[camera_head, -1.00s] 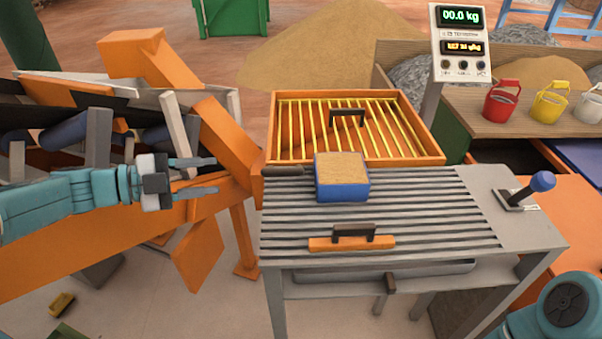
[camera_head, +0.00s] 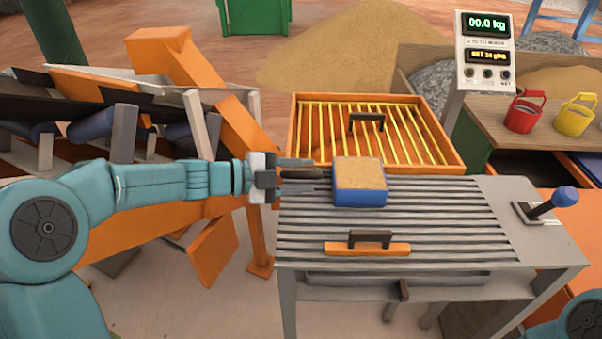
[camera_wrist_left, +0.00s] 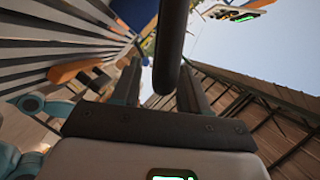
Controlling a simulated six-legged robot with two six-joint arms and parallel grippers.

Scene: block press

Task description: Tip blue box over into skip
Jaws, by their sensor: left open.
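The blue box (camera_head: 360,198), filled level with sand, stands upright on the slatted grey table (camera_head: 440,225). My left gripper (camera_head: 302,175) is open just left of the box. Its fingers lie on either side of a dark handle (camera_head: 300,173), with no grip on it. In the left wrist view the dark handle (camera_wrist_left: 170,45) runs between the two open fingers (camera_wrist_left: 160,88). Whether the handle joins the box is not clear. A green container (camera_head: 253,15) stands far back; I cannot tell if it is the skip. My right gripper is out of view.
An orange tray with yellow bars (camera_head: 296,130) sits behind the table. An orange bar with a dark handle (camera_head: 367,248) lies at the front. A blue-knobbed lever (camera_head: 565,196) is at right. The scale display (camera_head: 486,25) reads 00.0 kg. An orange conveyor frame (camera_head: 225,140) stands left.

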